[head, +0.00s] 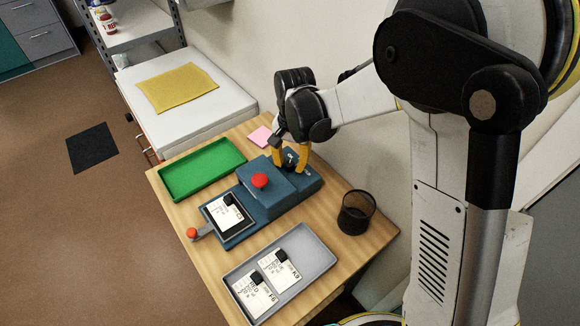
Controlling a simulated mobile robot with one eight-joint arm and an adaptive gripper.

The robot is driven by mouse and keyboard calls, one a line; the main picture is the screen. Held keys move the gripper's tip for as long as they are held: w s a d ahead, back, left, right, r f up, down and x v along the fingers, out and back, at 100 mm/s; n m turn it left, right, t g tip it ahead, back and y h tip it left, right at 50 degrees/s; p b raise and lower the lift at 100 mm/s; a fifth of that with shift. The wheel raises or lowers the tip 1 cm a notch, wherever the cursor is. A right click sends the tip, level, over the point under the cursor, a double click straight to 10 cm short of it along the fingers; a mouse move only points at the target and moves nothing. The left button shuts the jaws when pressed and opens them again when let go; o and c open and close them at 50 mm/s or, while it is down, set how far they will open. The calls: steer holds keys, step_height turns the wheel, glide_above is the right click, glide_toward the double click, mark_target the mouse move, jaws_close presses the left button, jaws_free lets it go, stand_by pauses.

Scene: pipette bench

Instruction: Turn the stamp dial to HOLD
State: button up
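The blue stamp machine (262,192) sits on the wooden table, with a red button (260,181) on top. A dark dial (290,158) is on the low rear part of the machine. My gripper (290,163) points down over it. Its two yellow fingers are apart, one on each side of the dial, with no clear contact. The dial's setting and any HOLD mark are too small to read. A card with a black clip (225,213) lies on the machine's front plate, beside a red-knobbed lever (192,233).
A green tray (203,168) is empty at the left. A grey tray (240,272) in front holds two cards with black clips. A black mesh cup (356,213) stands at the right. A pink note (260,136) lies behind the machine, near the wall.

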steer(key=shift+f, duration=0.25)
jaws_close()
steer(key=shift+m, duration=0.3)
steer(key=m, duration=1.3)
steer(key=shift+s+m+p, duration=0.1)
steer(key=shift+m+p, duration=0.2)
steer(key=shift+m, duration=0.1)
